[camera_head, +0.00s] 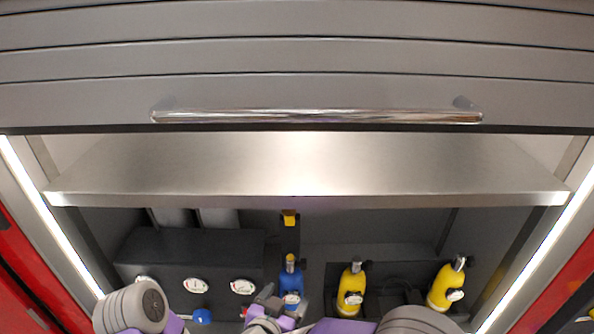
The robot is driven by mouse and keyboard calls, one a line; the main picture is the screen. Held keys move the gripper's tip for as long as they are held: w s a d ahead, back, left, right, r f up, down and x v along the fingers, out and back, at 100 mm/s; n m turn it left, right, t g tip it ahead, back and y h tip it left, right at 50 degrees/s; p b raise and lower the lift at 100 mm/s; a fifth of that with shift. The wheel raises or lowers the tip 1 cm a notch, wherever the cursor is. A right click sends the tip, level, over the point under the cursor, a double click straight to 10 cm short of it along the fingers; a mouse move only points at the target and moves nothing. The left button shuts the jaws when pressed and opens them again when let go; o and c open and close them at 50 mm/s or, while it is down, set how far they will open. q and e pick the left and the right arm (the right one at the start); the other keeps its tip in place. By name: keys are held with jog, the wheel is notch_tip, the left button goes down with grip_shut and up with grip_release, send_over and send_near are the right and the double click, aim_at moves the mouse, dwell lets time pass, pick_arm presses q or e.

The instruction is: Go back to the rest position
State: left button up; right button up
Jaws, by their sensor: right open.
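My right gripper (268,298) shows small and partly cut off at the bottom middle, in front of the lower compartment. It is open, with nothing visible in it. It is just left of a blue bottle-shaped pump (290,280), and I cannot tell whether they touch. My right arm's grey and purple links run along the bottom edge. A grey and purple link of my left arm shows at the bottom left, but my left gripper is out of view.
A metal shelf (300,180) spans the cabinet below a grey shutter (300,60) with a chrome handle (315,116). Two yellow pumps (351,285) (446,285) stand to the right. A dark box (190,250) with gauges is at left. Lit side frames (55,225) (540,255) bound the opening.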

jog(key=d+f+n+g+y, duration=0.15)
jog(key=d+f, duration=0.25)
jog(key=f, duration=0.7)
jog(key=d+f+n+g+y, duration=0.1)
jog(key=d+f+g+y, duration=0.25)
jog(key=f, duration=0.65)
jog(key=s+d+f+g+y, duration=0.2)
jog(key=s+d+f+g, duration=0.15)
jog(key=s+f, duration=0.4)
jog(key=s+d+f+g+y, duration=0.15)
jog(key=s+f+g, duration=0.3)
jog(key=s, duration=0.55)
pick_arm(q)
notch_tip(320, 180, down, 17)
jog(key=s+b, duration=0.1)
jog(key=b, duration=1.6)
pick_arm(e)
notch_tip(320, 180, down, 18)
jog(key=t, duration=0.1)
jog(key=shift+r, duration=0.25)
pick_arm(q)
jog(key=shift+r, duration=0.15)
pick_arm(e)
jog(key=shift+m, duration=0.25)
